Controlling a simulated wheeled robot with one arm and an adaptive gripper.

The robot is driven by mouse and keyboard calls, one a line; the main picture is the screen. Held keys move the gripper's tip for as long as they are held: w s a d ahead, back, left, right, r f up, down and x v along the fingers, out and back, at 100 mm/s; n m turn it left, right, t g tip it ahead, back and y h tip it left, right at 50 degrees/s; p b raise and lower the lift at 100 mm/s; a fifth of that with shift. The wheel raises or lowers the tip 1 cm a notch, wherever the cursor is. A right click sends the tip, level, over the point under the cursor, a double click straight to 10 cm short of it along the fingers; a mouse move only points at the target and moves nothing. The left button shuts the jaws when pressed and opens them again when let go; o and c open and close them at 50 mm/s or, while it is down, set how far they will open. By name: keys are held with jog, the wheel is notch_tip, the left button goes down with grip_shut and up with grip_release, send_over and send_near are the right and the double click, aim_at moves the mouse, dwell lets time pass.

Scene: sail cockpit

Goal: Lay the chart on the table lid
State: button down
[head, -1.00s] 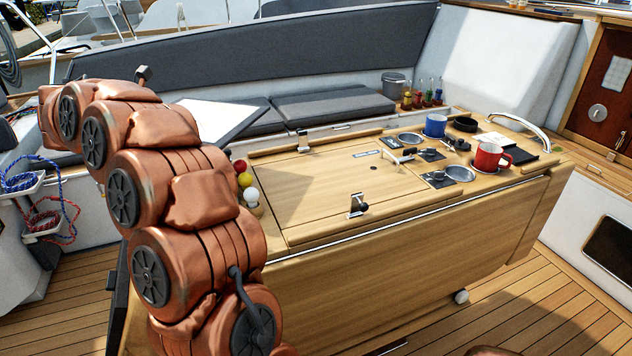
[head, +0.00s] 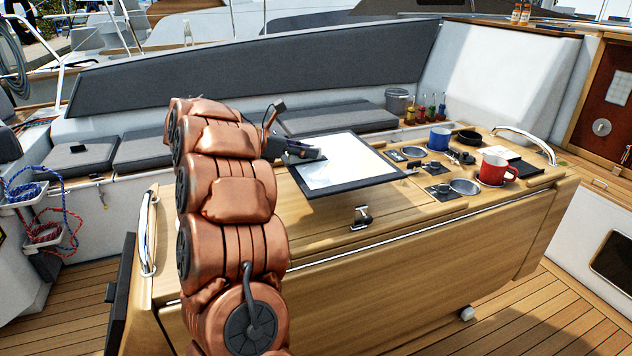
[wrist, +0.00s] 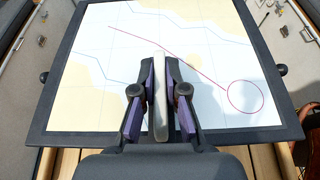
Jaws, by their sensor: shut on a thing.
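The chart (head: 345,163) is a pale sheet in a dark flat frame. In the wrist view the chart (wrist: 200,55) shows a coastline, a red line and a red circle.
Right of the chart are a blue mug (head: 439,138), a red mug (head: 494,170), a round cup holder (head: 465,187) and a black ring (head: 469,137). A latch (head: 361,217) sits at the lid's front. A grab rail (head: 525,140) stands at the right end.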

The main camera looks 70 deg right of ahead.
jog(key=shift+f+p, duration=0.3)
jog(key=shift+f, duration=3.25)
jog(key=shift+f, duration=0.6)
jog(key=c, duration=1.2)
grip_release()
jog(key=shift+r, duration=0.45)
jog(key=shift+w+a+r, duration=0.15)
jog(key=shift+w+r, duration=0.05)
jog(key=b+v, duration=0.1)
jog(key=v, duration=1)
jog(key=shift+a+r+b, duration=0.15)
jog(key=shift+r+b, duration=0.05)
jog(key=shift+b, duration=0.15)
jog(key=shift+w, duration=0.15)
